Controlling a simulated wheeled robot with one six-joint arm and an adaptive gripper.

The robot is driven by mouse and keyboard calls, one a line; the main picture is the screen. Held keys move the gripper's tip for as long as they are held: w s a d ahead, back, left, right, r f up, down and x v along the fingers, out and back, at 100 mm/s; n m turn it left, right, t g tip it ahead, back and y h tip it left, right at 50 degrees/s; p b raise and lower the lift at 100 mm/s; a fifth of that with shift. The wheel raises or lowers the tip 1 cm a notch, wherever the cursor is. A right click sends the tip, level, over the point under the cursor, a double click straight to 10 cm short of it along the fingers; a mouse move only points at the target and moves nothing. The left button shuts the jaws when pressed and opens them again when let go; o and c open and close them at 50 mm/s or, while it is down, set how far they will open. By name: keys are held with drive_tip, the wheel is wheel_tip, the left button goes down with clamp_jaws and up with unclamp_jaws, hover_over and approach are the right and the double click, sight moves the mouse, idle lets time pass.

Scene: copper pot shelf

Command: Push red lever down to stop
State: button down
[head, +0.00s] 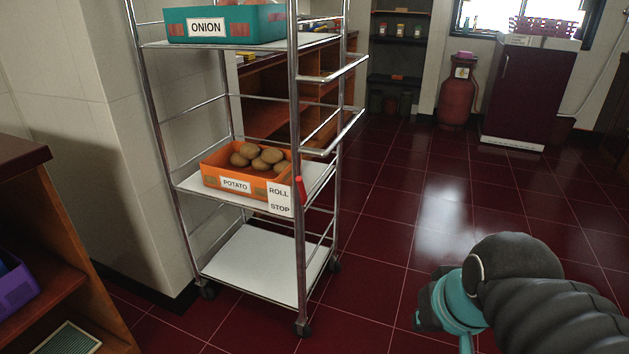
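The red lever (301,189) is a small handle on the front right post of a metal trolley (297,240). It stands nearly upright, tilted slightly. A white label (279,199) just left of it reads ROLL above and STOP below. The lever is beside the label, nearer the ROLL word in its upper part. My gripper (436,303) is at the lower right, over the floor and well to the right of the trolley, apart from the lever. Its fingers are largely hidden by my teal and dark wrist, so their opening is unclear.
The trolley carries an orange POTATO crate (216,181) and a teal ONION crate (262,22). Its bottom shelf (262,264) is empty. A wooden shelf (70,235) stands at the left. The red tiled floor (400,215) right of the trolley is clear. A red gas cylinder (457,98) stands behind.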

drive_tip(key=w+a+g+y+b, duration=0.1)
drive_tip(key=w+a+g+y, duration=0.1)
drive_tip(key=w+a+y, duration=0.35)
drive_tip(key=y+b, duration=0.2)
drive_tip(key=y, duration=0.6)
approach(301, 192)
drive_tip(key=s+d, duration=0.2)
drive_tip(key=s, duration=0.2)
drive_tip(key=w+d+r+n+t+y, duration=0.1)
drive_tip(key=w+d+t+y, duration=0.1)
drive_tip(key=w, duration=0.5)
drive_tip(key=shift+w+d+y+b, duration=0.35)
drive_tip(key=shift+d+y, duration=0.1)
drive_tip(key=shift+d, duration=0.25)
drive_tip(key=a, duration=0.7)
drive_tip(key=a+f+p, duration=0.1)
drive_tip(key=a, duration=0.3)
drive_tip(key=shift+w, duration=0.3)
drive_tip(key=shift+s+a+f, duration=0.3)
drive_tip(key=shift+s, duration=0.1)
